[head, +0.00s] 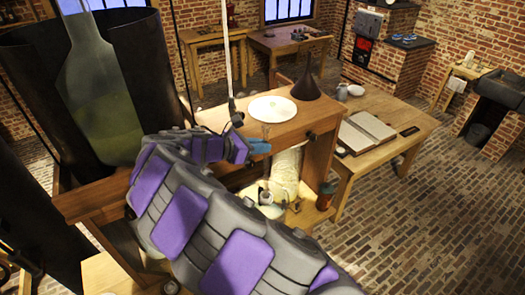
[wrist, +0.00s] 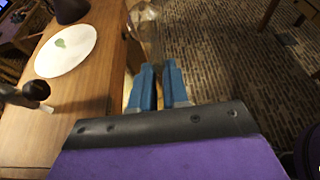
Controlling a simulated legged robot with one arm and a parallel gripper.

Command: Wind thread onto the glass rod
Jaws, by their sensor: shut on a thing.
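My gripper (head: 258,147) has blue fingers and is beside the front edge of the wooden bench, below the white plate. A pale cord (head: 229,55) hangs from above to a dark fitting (head: 235,112) near the plate. I cannot make out thread on the rod.
The white round plate (head: 272,108) lies on the bench (head: 312,125) near a dark funnel (head: 307,82). A large green glass bottle (head: 98,95) stands in a dark container at left.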

